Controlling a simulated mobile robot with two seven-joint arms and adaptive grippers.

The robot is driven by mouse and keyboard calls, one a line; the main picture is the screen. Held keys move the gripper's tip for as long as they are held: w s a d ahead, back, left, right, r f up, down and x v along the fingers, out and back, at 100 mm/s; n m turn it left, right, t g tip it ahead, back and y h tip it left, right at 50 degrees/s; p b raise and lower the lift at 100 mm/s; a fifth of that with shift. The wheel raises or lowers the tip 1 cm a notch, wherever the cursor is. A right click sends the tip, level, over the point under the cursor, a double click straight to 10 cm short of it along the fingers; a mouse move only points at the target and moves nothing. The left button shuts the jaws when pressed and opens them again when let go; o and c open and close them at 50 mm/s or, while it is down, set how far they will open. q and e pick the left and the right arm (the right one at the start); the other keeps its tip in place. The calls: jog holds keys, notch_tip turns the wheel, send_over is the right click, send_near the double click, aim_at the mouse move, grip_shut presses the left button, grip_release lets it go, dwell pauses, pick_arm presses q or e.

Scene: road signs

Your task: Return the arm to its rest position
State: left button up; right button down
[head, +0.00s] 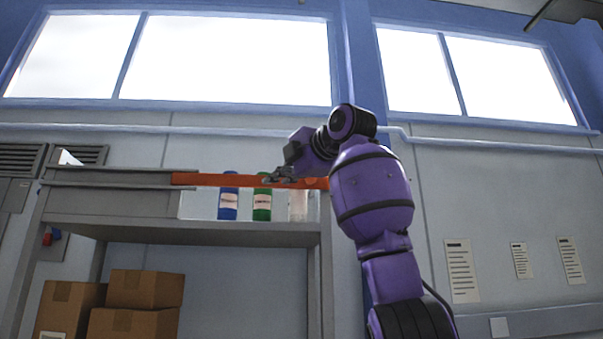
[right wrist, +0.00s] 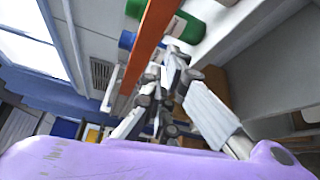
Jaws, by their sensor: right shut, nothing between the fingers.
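My purple right arm (head: 372,190) rises from the bottom right and bends left at the top. Its right gripper (head: 280,176) is shut and empty, in front of the orange bar (head: 225,180) above the grey shelf. I cannot tell whether it touches the bar. In the right wrist view the shut fingers (right wrist: 168,85) show in the middle, close to the orange bar (right wrist: 150,42). My left gripper is not in view.
A blue bottle (head: 228,205), a green bottle (head: 262,206) and a pale bottle (head: 298,205) stand on the shelf (head: 210,238) behind the bar. Cardboard boxes (head: 146,288) sit below. Posted sheets (head: 462,270) hang on the right wall.

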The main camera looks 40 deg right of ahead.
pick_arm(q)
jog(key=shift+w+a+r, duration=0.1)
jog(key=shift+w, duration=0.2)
pick_arm(e)
jog(key=s+r, duration=0.1)
jog(key=s, duration=0.8)
jog(key=shift+s+r, duration=0.15)
jog(key=shift+s, duration=0.25)
